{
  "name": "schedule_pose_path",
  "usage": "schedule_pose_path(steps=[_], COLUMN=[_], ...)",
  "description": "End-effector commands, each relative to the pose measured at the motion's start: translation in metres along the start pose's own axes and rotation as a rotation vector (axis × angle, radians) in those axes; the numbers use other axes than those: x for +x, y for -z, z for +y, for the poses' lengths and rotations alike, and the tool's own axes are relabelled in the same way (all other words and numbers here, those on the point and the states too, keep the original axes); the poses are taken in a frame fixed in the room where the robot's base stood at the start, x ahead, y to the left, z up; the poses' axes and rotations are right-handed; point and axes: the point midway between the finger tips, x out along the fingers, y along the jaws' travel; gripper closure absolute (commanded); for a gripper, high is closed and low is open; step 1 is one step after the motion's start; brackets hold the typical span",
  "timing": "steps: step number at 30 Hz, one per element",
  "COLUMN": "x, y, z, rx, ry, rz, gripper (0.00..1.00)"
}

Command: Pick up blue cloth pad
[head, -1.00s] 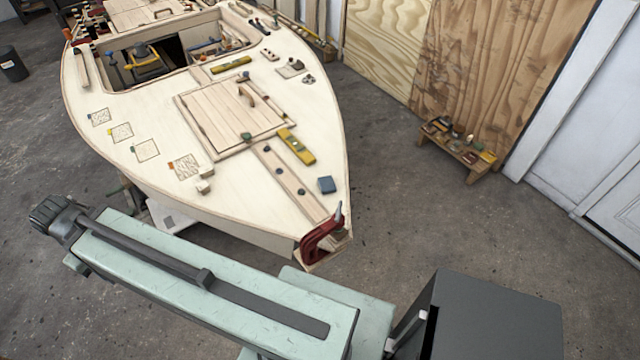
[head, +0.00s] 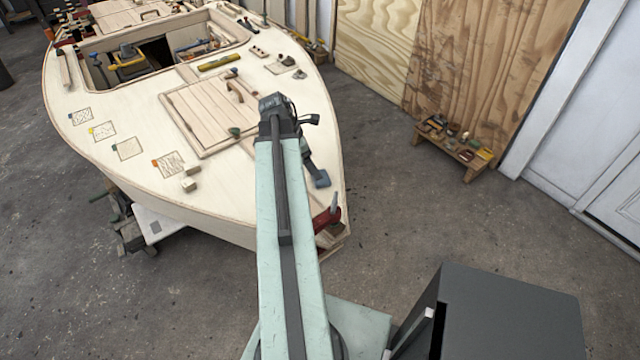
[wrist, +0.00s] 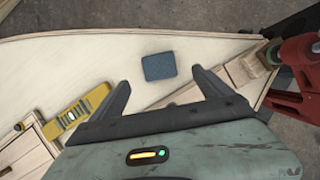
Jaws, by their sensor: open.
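The blue cloth pad (wrist: 159,66) lies flat on the pale plywood deck (wrist: 100,62) in the wrist view. My gripper (wrist: 161,79) is open and empty, with its two dark fingers apart. The pad shows just beyond the fingertips, roughly centred between them. My arm hides part of the deck there, and most of the gripper is hard to make out.
A red clamp (wrist: 296,75) grips the bow at the right of the wrist view. A yellow level (wrist: 75,113) lies at the left, beside a raised wooden hatch. A low bench with small items (head: 455,145) stands on the floor to the right.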

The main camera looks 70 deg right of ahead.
Motion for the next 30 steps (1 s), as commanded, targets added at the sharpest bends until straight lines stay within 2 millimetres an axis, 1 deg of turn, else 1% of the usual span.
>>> schedule_pose_path(steps=[1, 4, 10, 14, 16, 24, 26, 30], x=[0.001, 0.004, 0.029, 0.028, 0.033, 0.078, 0.081, 0.078], y=[-0.003, -0.002, 0.001, -0.001, 0.001, 0.005, 0.004, 0.002], z=[-0.001, 0.0, 0.0, 0.0, 0.001, 0.003, 0.003, 0.003], rx=[-0.004, -0.005, -0.005, -0.006, -0.005, -0.004, -0.005, -0.006], ry=[0.001, 0.001, 0.0, 0.0, 0.0, 0.0, -0.001, -0.001], rz=[-0.001, -0.002, -0.001, -0.001, -0.001, -0.001, -0.001, -0.001], gripper=[0.11, 0.11, 0.11, 0.11, 0.11, 0.11, 0.11, 0.11])
